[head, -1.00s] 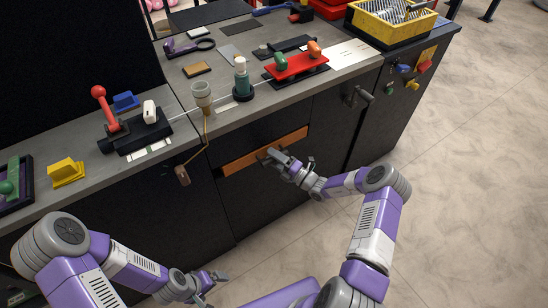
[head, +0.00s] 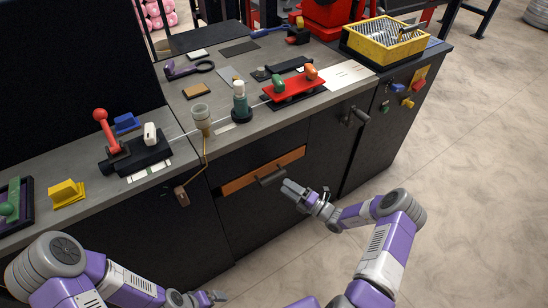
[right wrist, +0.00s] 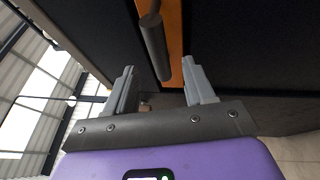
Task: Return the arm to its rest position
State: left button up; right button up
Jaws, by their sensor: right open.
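My right gripper (head: 296,189) is open and empty in front of the black cabinet, a short way right of and below the dark bar handle (head: 271,178) on the orange drawer strip (head: 240,184). In the right wrist view the handle (right wrist: 155,45) shows beyond and between the open fingers (right wrist: 157,85), apart from them. My left gripper (head: 212,297) is low at the bottom edge of the head view, small and partly cut off, so its jaws are hard to read.
The grey worktop (head: 150,190) holds a red lever (head: 108,132), a cup (head: 201,119), a bottle (head: 240,100), a red tray (head: 294,84) and a yellow basket (head: 385,42). A brown tag (head: 181,196) hangs on a cord at the front. Open floor (head: 470,180) lies to the right.

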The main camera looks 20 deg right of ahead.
jog(key=s+a+f+n+g+y, duration=0.1)
jog(key=s+a+f+n+g, duration=0.2)
jog(key=s+a+n+g, duration=0.5)
jog(key=s+a+f+n+g+y, duration=0.25)
jog(key=a+n+g, duration=0.35)
jog(key=a, duration=0.4)
jog(key=s+f+n+g+h+p, duration=0.1)
jog(key=s+n+h, duration=0.4)
jog(key=n, duration=1)
jog(key=s+a+f+n+g+h+p, duration=0.1)
jog(key=s+n+h, duration=0.4)
jog(key=s+n, duration=0.4)
jog(key=n, duration=0.5)
jog(key=shift+s+a+n, duration=0.15)
jog(key=shift+s+n, duration=0.2)
jog(key=shift+n, duration=0.05)
jog(key=shift+f, duration=0.1)
